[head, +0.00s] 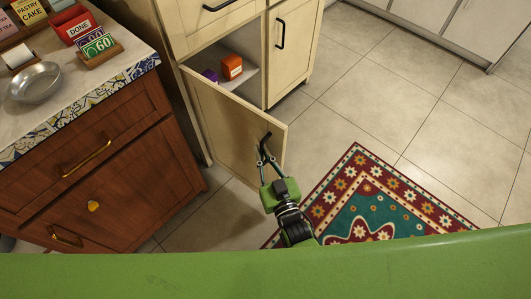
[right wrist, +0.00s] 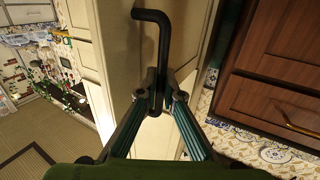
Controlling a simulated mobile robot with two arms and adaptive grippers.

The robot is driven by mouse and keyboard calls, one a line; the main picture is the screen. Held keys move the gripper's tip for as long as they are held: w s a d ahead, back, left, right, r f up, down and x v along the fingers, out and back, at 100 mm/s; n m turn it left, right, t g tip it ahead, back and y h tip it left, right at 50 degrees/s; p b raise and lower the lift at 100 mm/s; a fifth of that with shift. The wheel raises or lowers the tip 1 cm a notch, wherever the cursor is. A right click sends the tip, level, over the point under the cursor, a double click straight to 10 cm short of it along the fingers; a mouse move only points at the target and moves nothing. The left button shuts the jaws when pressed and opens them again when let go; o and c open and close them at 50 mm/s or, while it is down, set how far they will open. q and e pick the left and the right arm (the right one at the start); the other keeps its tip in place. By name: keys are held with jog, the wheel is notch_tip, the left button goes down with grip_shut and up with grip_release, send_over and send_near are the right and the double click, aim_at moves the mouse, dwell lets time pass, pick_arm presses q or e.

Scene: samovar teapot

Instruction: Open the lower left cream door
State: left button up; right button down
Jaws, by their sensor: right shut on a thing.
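The lower left cream door (head: 228,118) stands swung well out from the cream cabinet in the head view, with the inside of its compartment showing. Its black bar handle (head: 266,141) is near the door's free edge. My right gripper (head: 267,160) is shut on the lower part of this handle. In the right wrist view, the handle (right wrist: 156,40) rises from between my right gripper's fingers (right wrist: 160,90), its top bent to the left, with the cream door (right wrist: 122,55) behind. My left gripper is not in view.
A red-brown wooden cabinet (head: 130,165) stands close on the left. A patterned rug (head: 375,205) lies on the tiles to the right, and the tiled floor (head: 375,105) beyond is clear.

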jog(key=shift+a, duration=0.15)
jog(key=shift+r, duration=0.1)
jog(key=c, duration=2.2)
grip_release()
jog(key=shift+s, duration=0.1)
jog(key=v, duration=1.1)
jog(key=shift+s, duration=0.4)
